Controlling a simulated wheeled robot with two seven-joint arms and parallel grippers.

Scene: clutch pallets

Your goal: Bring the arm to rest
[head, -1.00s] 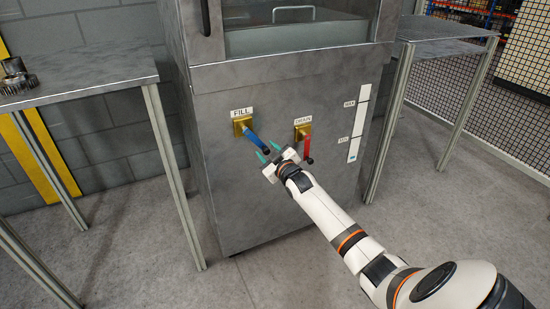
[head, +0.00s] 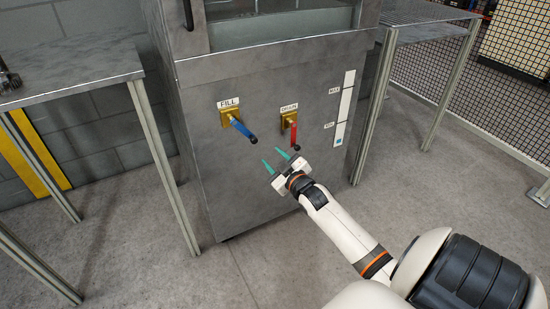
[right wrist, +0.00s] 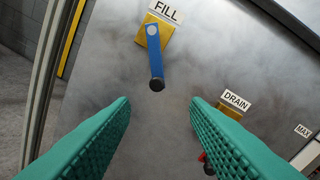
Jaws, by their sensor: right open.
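My right gripper (head: 281,159) is in front of the grey metal cabinet (head: 235,190), below the two valve levers. Its green fingers (right wrist: 160,108) are open, with nothing between them. The blue FILL lever (head: 242,129) slants down to the right from its brass fitting; it also shows in the right wrist view (right wrist: 155,55), ahead of the fingers and apart from them. The red DRAIN lever (head: 294,138) points down, just above the gripper. In the right wrist view the right finger mostly hides the red lever (right wrist: 205,160). My left gripper is not in view.
A metal table (head: 75,80) stands at the left and a rack (head: 430,30) at the right. The floor (head: 430,215) in front is clear.

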